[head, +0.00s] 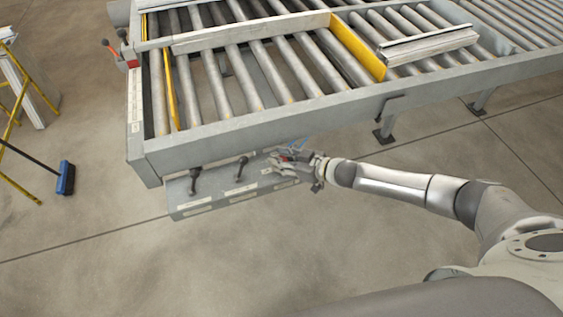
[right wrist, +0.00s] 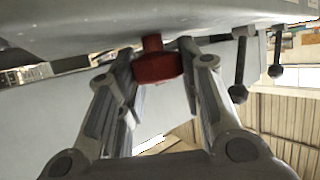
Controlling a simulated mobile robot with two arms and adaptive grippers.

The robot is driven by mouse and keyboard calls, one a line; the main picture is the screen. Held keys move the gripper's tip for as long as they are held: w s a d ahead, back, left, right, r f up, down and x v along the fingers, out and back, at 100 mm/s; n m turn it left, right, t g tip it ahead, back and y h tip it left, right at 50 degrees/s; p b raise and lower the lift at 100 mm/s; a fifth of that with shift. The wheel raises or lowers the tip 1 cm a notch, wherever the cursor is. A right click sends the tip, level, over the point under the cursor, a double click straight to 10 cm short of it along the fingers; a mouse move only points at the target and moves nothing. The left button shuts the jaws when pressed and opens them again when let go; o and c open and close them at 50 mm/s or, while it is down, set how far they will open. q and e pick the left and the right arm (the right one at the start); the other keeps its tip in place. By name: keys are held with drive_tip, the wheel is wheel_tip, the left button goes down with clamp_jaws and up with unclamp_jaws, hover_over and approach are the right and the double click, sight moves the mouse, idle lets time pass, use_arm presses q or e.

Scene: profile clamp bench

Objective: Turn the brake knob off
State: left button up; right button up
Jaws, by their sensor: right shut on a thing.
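The brake knob is a red block on a short red stem, seen in the right wrist view (right wrist: 157,69) under the edge of a grey metal body. My right gripper (head: 279,161) reaches the right end of the grey control box (head: 221,203) below the roller bench. Its two fingers stand on either side of the red knob and are shut on it. In the head view the fingers hide nearly all of the knob. How far the knob is turned I cannot tell. My left gripper is not in view.
Two black levers, a left one (head: 195,181) and a right one (head: 241,169), stick out of the same box, left of my gripper. The bench's side rail (head: 290,118) runs just above. A blue broom (head: 66,178) stands at far left. The floor in front is clear.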

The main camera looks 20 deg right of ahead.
drive_tip(key=n+g+y+b, duration=0.2)
drive_tip(key=n+b, duration=0.1)
drive_tip(key=shift+w+d+f+g+y, duration=0.2)
drive_tip(key=shift+g+y, duration=0.1)
drive_tip(key=shift+g, duration=0.1)
drive_tip(key=n+g+y+b, duration=0.1)
drive_tip(key=n+g+b, duration=0.2)
drive_tip(key=b, duration=0.2)
drive_tip(key=n+g+y+b, duration=0.1)
drive_tip(key=n+g+b, duration=0.2)
drive_tip(key=b, duration=0.2)
drive_tip(key=shift+a, duration=0.15)
drive_tip(key=shift+s+r+n+g+b, duration=0.1)
drive_tip(key=shift+n+g+b, duration=0.5)
drive_tip(key=shift+g+b, duration=0.3)
drive_tip(key=shift+r+b, duration=0.1)
drive_tip(key=shift+b, duration=0.2)
drive_tip(key=shift+r, duration=0.1)
drive_tip(key=o, duration=0.8)
drive_tip(key=shift+a, duration=0.1)
drive_tip(key=shift+o, duration=0.2)
